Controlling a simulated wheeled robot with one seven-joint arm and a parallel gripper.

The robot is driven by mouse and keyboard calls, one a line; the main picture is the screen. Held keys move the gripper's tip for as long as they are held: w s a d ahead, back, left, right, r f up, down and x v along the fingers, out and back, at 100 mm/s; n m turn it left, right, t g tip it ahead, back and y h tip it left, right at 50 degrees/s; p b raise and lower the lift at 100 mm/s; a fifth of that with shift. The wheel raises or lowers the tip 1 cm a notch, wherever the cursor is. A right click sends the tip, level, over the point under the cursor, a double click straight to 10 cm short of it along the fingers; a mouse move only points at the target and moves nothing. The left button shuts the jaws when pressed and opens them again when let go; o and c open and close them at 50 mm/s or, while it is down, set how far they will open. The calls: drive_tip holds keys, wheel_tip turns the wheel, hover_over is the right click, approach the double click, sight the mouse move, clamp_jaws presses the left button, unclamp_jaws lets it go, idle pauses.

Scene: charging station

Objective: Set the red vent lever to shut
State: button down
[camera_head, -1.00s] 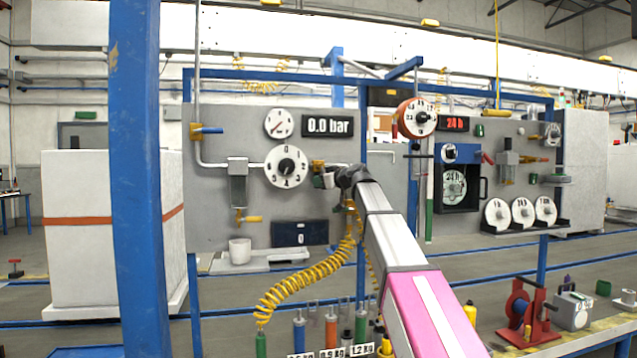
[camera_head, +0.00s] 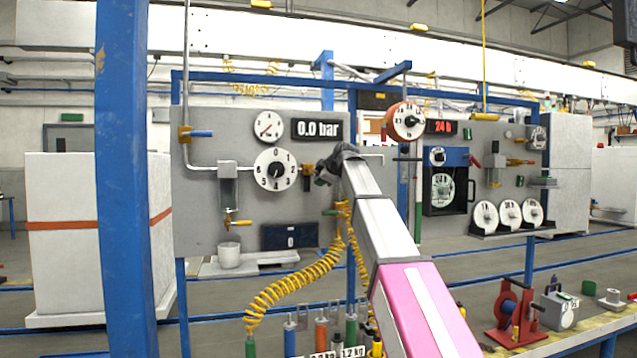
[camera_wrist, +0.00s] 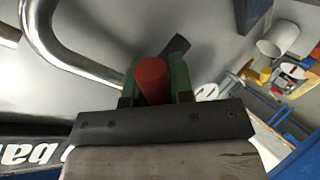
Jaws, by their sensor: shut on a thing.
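In the wrist view my gripper (camera_wrist: 155,68) has its green-padded fingers on both sides of a red lever grip (camera_wrist: 153,84). A dark stem shows just beyond the grip, in front of the grey panel. In the head view my gripper (camera_head: 324,172) is at the panel, beside the brass fitting (camera_head: 308,178) and right of the white numbered dial (camera_head: 275,170). The lever is hidden there by my gripper and arm. Which setting the lever is at cannot be told.
The pressure display (camera_head: 317,130) reads 0.0 bar above my gripper, with a small gauge (camera_head: 268,127) beside it. A bent metal pipe (camera_wrist: 60,50) runs close by in the wrist view. A coiled yellow hose (camera_head: 290,290) hangs below my arm.

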drive_tip(key=shift+d+r+n+h, duration=0.15)
drive_tip(key=shift+n+h, duration=0.15)
drive_tip(key=shift+h, duration=0.1)
idle(0.3)
drive_tip(key=c, duration=1)
unclamp_jaws()
drive_tip(key=shift+r, duration=0.1)
